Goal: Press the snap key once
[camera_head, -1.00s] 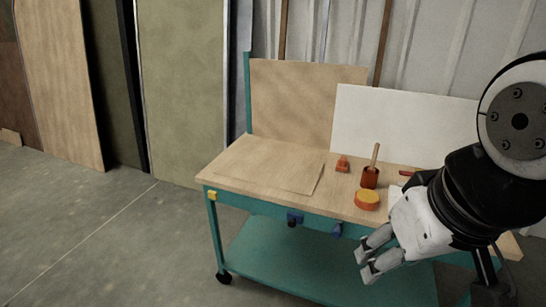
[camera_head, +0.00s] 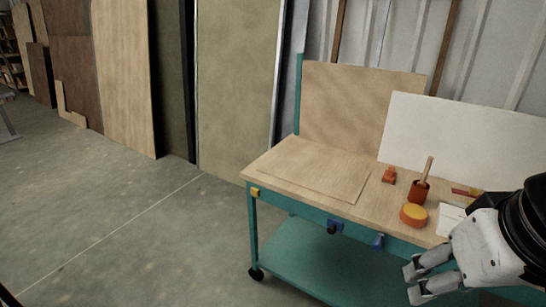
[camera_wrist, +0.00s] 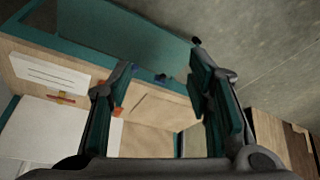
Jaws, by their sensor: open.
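My gripper (camera_head: 416,282) is open and empty at the lower right of the head view, in front of the workbench's front edge. In the wrist view its two dark fingers (camera_wrist: 163,62) stand wide apart. No part is clearly recognisable as the snap key. Candidates on the bench top are a round orange piece with a yellow top (camera_head: 413,214) and a small red-orange block (camera_head: 389,175). My gripper is apart from both. In the wrist view, bits of orange show beside the left finger, mostly hidden.
A red cup with a wooden handle (camera_head: 420,190) and a white sheet (camera_head: 451,219) are on top. Boards lean behind. The floor at left is clear.

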